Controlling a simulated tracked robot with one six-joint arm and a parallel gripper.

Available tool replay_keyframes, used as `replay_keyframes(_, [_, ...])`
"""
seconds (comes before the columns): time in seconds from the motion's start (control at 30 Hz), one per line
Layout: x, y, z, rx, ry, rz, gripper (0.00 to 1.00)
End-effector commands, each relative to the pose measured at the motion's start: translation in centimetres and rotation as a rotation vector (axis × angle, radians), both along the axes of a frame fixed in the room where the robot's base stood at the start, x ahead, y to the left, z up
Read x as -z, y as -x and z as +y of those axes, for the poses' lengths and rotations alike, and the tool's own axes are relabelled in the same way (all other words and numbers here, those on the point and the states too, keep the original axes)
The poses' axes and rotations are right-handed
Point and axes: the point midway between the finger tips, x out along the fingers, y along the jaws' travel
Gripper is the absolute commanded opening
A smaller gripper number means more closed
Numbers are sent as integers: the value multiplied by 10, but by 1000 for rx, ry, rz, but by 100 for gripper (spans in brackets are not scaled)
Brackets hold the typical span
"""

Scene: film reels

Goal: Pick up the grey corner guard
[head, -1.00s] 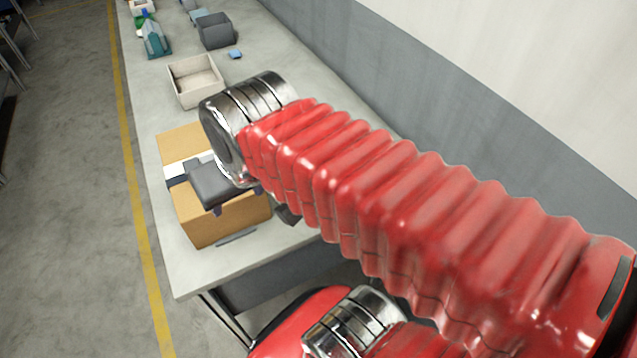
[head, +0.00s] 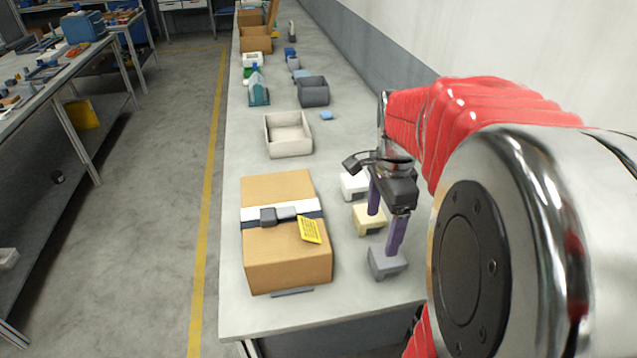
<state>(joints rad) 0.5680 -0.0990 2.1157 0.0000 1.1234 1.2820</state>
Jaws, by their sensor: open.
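The grey corner guard (head: 385,264) is a small blocky piece on the table, near its front right, right of the cardboard box. My gripper (head: 382,232) points down with its two purple fingers apart and nothing between them. The nearer fingertip shows just above or in front of the grey guard's top; I cannot tell whether it touches. The farther fingertip shows over the cream guard behind.
A cream guard (head: 366,220) and a white guard (head: 353,186) stand in a row behind the grey one. A strapped cardboard box (head: 285,265) with a yellow tag (head: 310,230) lies to the left. A beige open tray (head: 288,149) and a grey bin (head: 313,92) stand farther back.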

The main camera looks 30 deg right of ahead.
Motion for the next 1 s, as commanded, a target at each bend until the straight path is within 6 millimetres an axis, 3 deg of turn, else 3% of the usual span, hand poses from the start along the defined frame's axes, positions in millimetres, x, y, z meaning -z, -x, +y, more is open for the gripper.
replay_keyframes(0.47, [9,1,-1,9,-2,5,80])
replay_keyframes(1.0, [83,0,-1,8,-2,3,80])
